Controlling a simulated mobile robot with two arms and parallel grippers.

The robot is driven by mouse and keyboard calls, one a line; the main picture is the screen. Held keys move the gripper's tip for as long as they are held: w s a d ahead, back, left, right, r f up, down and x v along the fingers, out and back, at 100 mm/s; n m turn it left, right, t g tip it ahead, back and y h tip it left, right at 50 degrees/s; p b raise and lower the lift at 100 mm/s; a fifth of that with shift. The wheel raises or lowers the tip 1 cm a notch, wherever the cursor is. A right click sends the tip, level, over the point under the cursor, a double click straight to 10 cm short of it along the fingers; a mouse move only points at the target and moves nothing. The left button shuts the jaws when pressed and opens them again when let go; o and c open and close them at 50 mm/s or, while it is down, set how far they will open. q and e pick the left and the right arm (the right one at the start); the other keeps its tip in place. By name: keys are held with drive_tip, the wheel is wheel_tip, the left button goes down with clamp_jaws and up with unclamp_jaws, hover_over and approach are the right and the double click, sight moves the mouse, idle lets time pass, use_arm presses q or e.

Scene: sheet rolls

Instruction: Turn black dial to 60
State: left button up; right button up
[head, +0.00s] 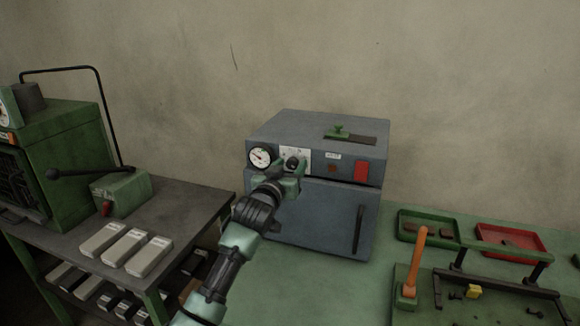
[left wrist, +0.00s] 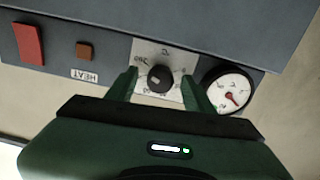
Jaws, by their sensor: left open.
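The black dial (left wrist: 160,78) sits on a white scale plate (left wrist: 173,54) on the front of a grey box-shaped machine (head: 317,134). In the head view the dial (head: 293,163) shows just above my left gripper (head: 291,176). In the left wrist view my left gripper (left wrist: 162,90) is open, with one finger on each side of the dial. I cannot tell whether the fingers touch it. The scale numbers are too small and partly covered to read surely. My right gripper is not in view.
A round gauge with a red needle (head: 260,157) is beside the dial plate. A red switch (head: 361,171) and a small brown button (head: 332,168) are on the same panel. Green and red trays (head: 428,227) lie right of the machine. Metal blocks (head: 126,247) sit on the left bench.

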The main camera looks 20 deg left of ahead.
use_arm(q)
clamp_jaws()
drive_tip(key=shift+n, duration=0.3)
drive_tip(key=n+p, duration=0.2)
drive_tip(key=n, duration=0.1)
drive_tip(key=shift+r, duration=0.1)
drive_tip(key=n+p, duration=0.3)
drive_tip(key=n, duration=0.2)
drive_tip(key=n+p, duration=0.2)
drive_tip(key=n, duration=0.3)
drive_tip(key=shift+n, duration=0.4)
drive_tip(key=shift+n+p, duration=0.85)
drive_tip(key=shift+n, duration=0.75)
drive_tip(key=shift+f, duration=0.2)
